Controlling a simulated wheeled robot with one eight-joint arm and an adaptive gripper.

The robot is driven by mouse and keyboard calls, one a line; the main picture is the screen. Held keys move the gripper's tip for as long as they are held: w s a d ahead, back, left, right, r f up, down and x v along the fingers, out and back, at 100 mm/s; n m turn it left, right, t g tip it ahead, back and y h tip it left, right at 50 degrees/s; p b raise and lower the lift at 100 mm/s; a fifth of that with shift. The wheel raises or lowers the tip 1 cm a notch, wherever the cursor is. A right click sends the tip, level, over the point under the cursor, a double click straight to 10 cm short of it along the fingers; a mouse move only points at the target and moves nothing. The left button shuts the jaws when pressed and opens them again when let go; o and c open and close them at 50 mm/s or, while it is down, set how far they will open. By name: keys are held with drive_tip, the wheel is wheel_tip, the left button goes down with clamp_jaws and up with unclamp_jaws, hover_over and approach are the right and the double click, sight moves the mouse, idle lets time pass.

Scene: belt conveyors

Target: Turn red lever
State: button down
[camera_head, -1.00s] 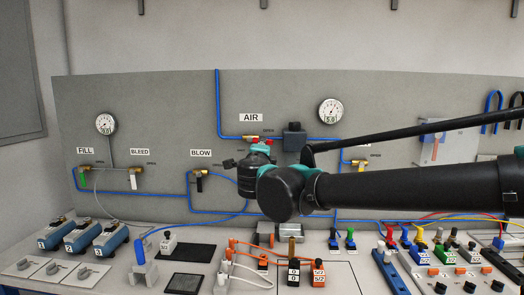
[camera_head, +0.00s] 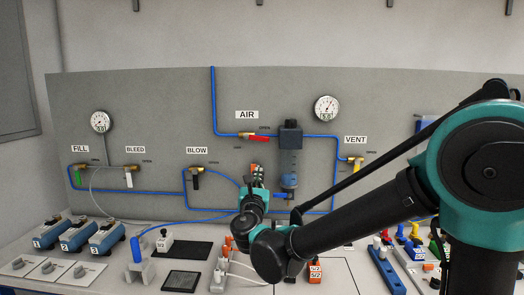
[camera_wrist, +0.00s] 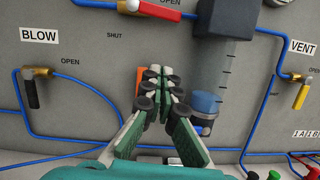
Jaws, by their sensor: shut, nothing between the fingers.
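The red lever (camera_head: 258,138) sits on a brass valve under the AIR label in the head view. It lies about level along the blue pipe, pointing right, toward the filter unit. It also shows at the top edge of the wrist view (camera_wrist: 158,11). My gripper (camera_head: 258,172) is below the lever and apart from it, left of the filter's clear bowl. In the wrist view my gripper (camera_wrist: 160,85) has its fingertips together with nothing held, pointing at the grey panel.
The filter unit (camera_head: 290,152) stands close right of my gripper. The yellow VENT lever (camera_wrist: 301,95) and black BLOW lever (camera_wrist: 32,92) hang down at either side. An orange piece (camera_wrist: 140,79) shows behind my fingertips. The bench below carries blue devices (camera_head: 78,234) and connectors.

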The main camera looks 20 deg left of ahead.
sight(256, 138)
drive_tip(key=w+r, duration=0.2)
drive_tip(key=w, duration=0.1)
drive_tip(key=w+a+r, duration=0.1)
drive_tip(key=w+r, duration=0.1)
drive_tip(key=w, duration=0.1)
drive_tip(key=w+r, duration=0.2)
drive_tip(key=w, duration=0.1)
drive_tip(key=shift+w+a+r, duration=0.1)
drive_tip(key=shift+w+a, duration=0.1)
drive_tip(key=shift+w, duration=0.1)
drive_tip(key=shift+w+d+r+n, duration=0.15)
drive_tip(key=shift+r+n, duration=0.25)
drive_tip(key=shift+r, duration=0.5)
